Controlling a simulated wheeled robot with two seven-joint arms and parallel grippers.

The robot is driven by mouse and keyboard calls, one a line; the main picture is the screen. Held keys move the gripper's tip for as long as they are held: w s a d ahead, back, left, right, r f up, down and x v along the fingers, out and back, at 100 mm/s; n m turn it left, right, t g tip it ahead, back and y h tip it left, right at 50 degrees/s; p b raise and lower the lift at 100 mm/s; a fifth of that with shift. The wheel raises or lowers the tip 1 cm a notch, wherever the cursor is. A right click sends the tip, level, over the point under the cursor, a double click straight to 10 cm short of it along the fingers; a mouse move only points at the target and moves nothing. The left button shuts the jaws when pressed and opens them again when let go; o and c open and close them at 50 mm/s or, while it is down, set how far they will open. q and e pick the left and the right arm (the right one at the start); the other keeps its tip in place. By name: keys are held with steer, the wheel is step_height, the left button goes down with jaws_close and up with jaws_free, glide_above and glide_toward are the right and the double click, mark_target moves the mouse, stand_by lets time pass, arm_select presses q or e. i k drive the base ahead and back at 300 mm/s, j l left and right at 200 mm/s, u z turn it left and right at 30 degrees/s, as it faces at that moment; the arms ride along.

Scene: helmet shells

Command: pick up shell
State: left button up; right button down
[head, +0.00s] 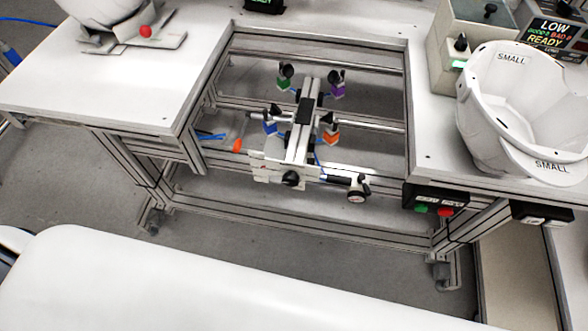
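A white helmet shell (490,98) marked "SMALL" sits on the right part of the white workbench, its open side facing up and its hollow inside showing. A second "SMALL" label is on its lower rim at the right. Another white rounded shell (98,10) is at the top left on a grey holder, cut off by the picture's top edge. Neither of my grippers shows in the head view. A large white smooth surface across the bottom appears to be part of my own body.
The bench (120,95) has a framed opening holding a fixture (303,120) with coloured clamps. A grey box (462,40) and a display reading "LOW" (553,30) stand behind the right shell. Green and red buttons (434,209) are on the front edge. The left bench top is partly clear.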

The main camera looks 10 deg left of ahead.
mark_target(518, 116)
steer(key=k+l, duration=0.1)
steer(key=l, duration=0.3)
steer(key=k+l, duration=0.1)
steer(key=l, duration=0.25)
steer(key=k+l+u, duration=0.1)
steer(key=l, duration=0.3)
steer(key=k+l, duration=0.15)
steer(key=l, duration=0.25)
steer(key=k+l+u, duration=0.1)
steer(key=l, duration=0.25)
